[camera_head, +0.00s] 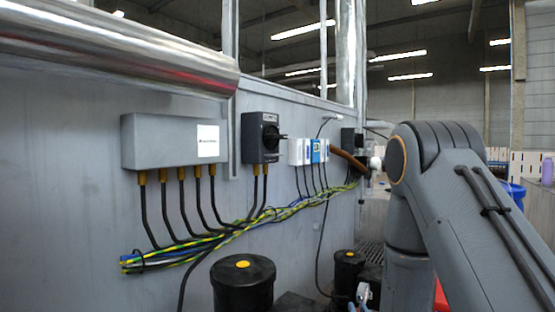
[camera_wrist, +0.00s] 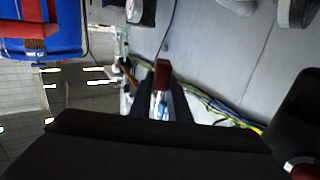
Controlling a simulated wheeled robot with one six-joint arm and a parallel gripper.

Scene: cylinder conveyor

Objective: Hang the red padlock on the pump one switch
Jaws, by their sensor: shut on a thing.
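The red padlock (camera_wrist: 162,72) shows in the wrist view, between the tips of the dark fingers of my gripper (camera_wrist: 162,93). My gripper is shut on it. In the head view neither the padlock nor my gripper can be made out. A dark box with a black rotary knob (camera_head: 262,137) is fixed to the grey wall panel. A smaller dark box (camera_head: 349,139) is farther along the same wall, near my arm. I cannot read which one is the pump one switch. My gripper is apart from the knobbed box.
A grey box (camera_head: 172,141) with cables below it is on the wall's left. White and blue modules (camera_head: 310,151) sit right of the knobbed switch. A cable bundle (camera_head: 200,250) runs below. Black cylinders with yellow caps (camera_head: 243,284) stand in front. A blue container (camera_wrist: 45,35) shows in the wrist view.

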